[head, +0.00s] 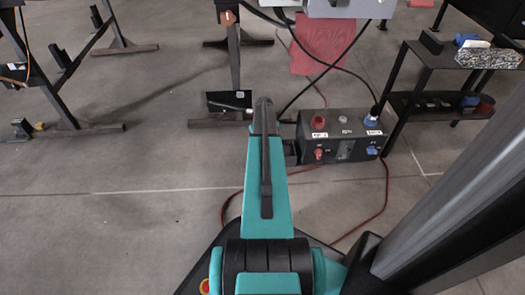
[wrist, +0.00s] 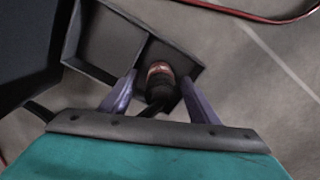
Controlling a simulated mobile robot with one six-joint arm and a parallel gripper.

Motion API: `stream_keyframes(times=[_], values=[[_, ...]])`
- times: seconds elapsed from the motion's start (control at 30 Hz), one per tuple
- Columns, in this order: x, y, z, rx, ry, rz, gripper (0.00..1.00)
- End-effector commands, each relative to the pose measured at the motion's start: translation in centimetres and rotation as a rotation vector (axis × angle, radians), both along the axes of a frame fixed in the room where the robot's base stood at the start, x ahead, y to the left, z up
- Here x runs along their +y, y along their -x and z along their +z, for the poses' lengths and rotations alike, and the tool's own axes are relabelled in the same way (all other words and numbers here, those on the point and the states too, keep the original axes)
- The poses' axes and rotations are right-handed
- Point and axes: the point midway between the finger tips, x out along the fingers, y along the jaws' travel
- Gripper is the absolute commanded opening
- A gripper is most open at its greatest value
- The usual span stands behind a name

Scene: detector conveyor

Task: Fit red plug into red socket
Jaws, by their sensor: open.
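In the wrist view my gripper (wrist: 159,77) is open, with one finger on each side of a dark plug (wrist: 159,90). The plug has a reddish, pale-ringed end and sits in one compartment of a dark tray (wrist: 125,78). I cannot tell whether the fingers touch it. In the head view a dark control box (head: 345,130) stands ahead, to the right of my arm. A red round socket (head: 318,122) is on its top left, and a smaller red fitting (head: 319,154) is on its front. My arm hides my gripper and the plug in the head view.
A blue connector (head: 371,121) with a black cable is on the box's top right. A red cable (head: 385,190) lies on the floor around the box. A dark shelf (head: 420,105) stands close on the right. The floor to the left is mostly clear.

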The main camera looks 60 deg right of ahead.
Motion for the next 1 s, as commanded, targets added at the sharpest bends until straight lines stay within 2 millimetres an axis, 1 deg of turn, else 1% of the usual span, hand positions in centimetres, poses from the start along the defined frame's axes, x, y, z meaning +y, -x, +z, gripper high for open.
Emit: stream_keyframes(times=[0.33, 0.5, 0.57, 0.6, 0.63, 0.87, 1.0], values=[[0.01, 0.01, 0.03, 0.001, -0.001, 0.000, 0.55], [0.01, 0.01, 0.03, 0.001, -0.001, 0.000, 0.26], [0.01, 0.01, 0.03, 0.000, 0.000, 0.000, 0.16], [0.00, 0.00, 0.03, 0.000, 0.000, 0.000, 0.10], [0.00, 0.00, 0.05, 0.000, 0.000, 0.000, 0.07], [0.01, -0.02, 0.11, 0.000, 0.000, 0.000, 0.07], [0.01, -0.02, 0.65, 0.000, 0.000, 0.000, 0.07]])
